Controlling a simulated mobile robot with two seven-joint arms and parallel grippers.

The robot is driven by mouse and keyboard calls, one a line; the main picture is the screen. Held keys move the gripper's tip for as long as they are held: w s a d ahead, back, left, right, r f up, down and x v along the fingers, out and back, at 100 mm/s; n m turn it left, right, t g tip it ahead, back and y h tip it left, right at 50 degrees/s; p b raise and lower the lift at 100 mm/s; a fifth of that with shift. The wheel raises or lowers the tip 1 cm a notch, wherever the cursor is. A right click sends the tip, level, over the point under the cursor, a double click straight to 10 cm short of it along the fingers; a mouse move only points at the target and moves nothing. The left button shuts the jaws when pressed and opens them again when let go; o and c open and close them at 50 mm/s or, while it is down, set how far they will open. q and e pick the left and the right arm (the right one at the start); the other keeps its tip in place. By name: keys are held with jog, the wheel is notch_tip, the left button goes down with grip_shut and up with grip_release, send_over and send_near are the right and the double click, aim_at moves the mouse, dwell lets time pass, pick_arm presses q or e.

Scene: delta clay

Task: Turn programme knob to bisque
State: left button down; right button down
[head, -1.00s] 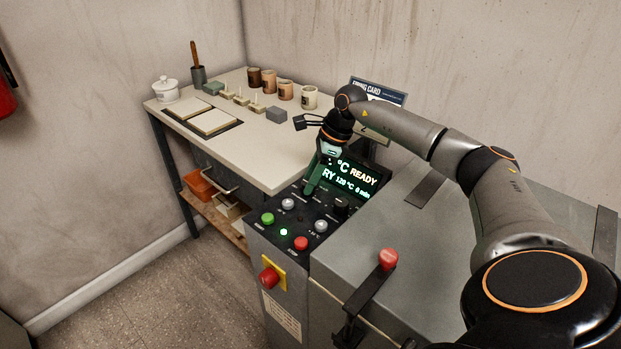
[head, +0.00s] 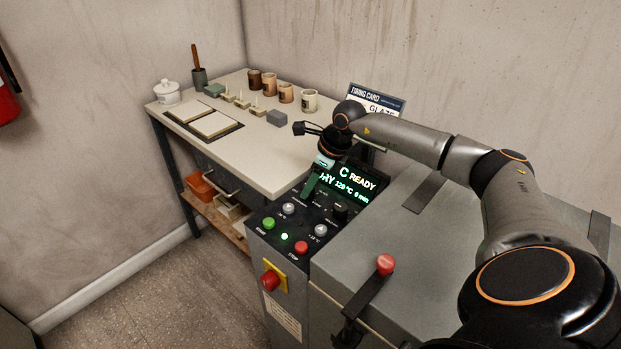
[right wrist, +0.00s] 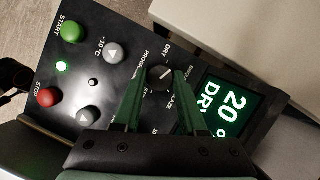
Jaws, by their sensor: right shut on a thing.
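The programme knob (right wrist: 162,77) is small, round and black with a pale pointer mark. DRY is printed beside it, with partly covered bisque and glaze lettering near the fingers. My right gripper (head: 311,186) points down at the panel and hides this knob in the head view. In the right wrist view its green fingers (right wrist: 161,72) are shut on the knob, one on each side. My left gripper is not in view.
A second black knob (head: 340,210) sits right of the gripper. Green (head: 268,223), red (head: 301,248) and grey (head: 320,230) buttons are close by. A red emergency stop (head: 271,280) is on the front. The firing card (head: 376,97) stands behind. A worktable (head: 270,170) adjoins the panel.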

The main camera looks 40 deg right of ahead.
jog(key=shift+a+r+m+h+p, duration=0.15)
jog(key=shift+m+h+p, duration=0.25)
jog(key=shift+m, duration=0.6)
jog(key=shift+m+t+h, duration=0.3)
jog(key=shift+m+h, duration=0.2)
jog(key=shift+m, duration=0.7)
jog(key=shift+m+h, duration=0.4)
jog(key=shift+m, duration=0.8)
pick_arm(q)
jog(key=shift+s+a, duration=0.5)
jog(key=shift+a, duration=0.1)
pick_arm(e)
jog(key=shift+m, duration=0.3)
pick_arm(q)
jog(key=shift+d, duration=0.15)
pick_arm(e)
jog(key=shift+c, duration=2.3)
grip_release()
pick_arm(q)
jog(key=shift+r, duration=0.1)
